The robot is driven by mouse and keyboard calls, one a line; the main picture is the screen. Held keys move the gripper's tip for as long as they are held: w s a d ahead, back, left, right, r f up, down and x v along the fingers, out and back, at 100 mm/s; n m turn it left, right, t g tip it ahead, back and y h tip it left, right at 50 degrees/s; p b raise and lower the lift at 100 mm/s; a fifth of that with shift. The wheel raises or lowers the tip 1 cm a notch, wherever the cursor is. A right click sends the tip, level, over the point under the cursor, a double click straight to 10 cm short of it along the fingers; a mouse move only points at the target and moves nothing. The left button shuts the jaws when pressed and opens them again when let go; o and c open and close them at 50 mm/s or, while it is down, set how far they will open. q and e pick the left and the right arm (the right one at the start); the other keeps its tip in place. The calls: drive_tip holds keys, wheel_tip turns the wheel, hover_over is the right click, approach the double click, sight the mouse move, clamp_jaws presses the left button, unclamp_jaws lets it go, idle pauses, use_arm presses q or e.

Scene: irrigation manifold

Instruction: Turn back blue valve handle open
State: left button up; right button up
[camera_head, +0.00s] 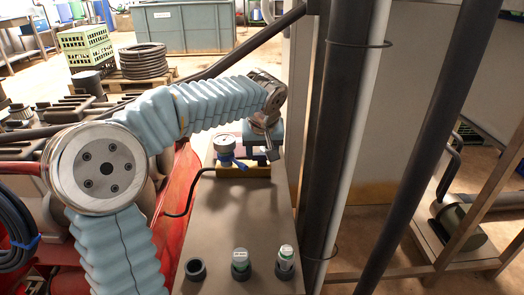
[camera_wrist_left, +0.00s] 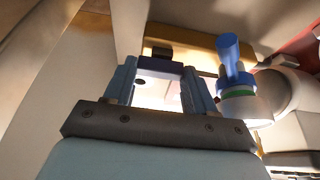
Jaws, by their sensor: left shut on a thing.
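My left gripper (camera_head: 270,148) reaches down from above at the back right of the manifold, beside the gauge. In the left wrist view, its two fingers (camera_wrist_left: 160,72) stand apart with a dark blue bar (camera_wrist_left: 160,67) between their tips. It seems to be the back blue valve handle, mostly hidden by the gripper in the head view. Another blue valve handle (camera_head: 232,161) sits in front of it, below the round gauge (camera_head: 225,144). This handle also shows in the left wrist view (camera_wrist_left: 230,53), right of the fingers and apart from them. My right gripper is out of view.
The manifold has a yellow base (camera_head: 243,171) on a grey-brown bench top (camera_head: 235,215). A dark vertical pipe (camera_head: 335,120) and a white pipe (camera_head: 365,110) rise close to the right.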

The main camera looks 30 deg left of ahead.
use_arm(q)
drive_tip(key=o, duration=1)
drive_tip(key=shift+o, duration=0.2)
drive_tip(key=shift+r, duration=0.15)
drive_tip(key=p+v, duration=0.2)
drive_tip(key=v, duration=1.1)
drive_tip(key=shift+r, duration=0.3)
drive_tip(key=shift+d, duration=0.1)
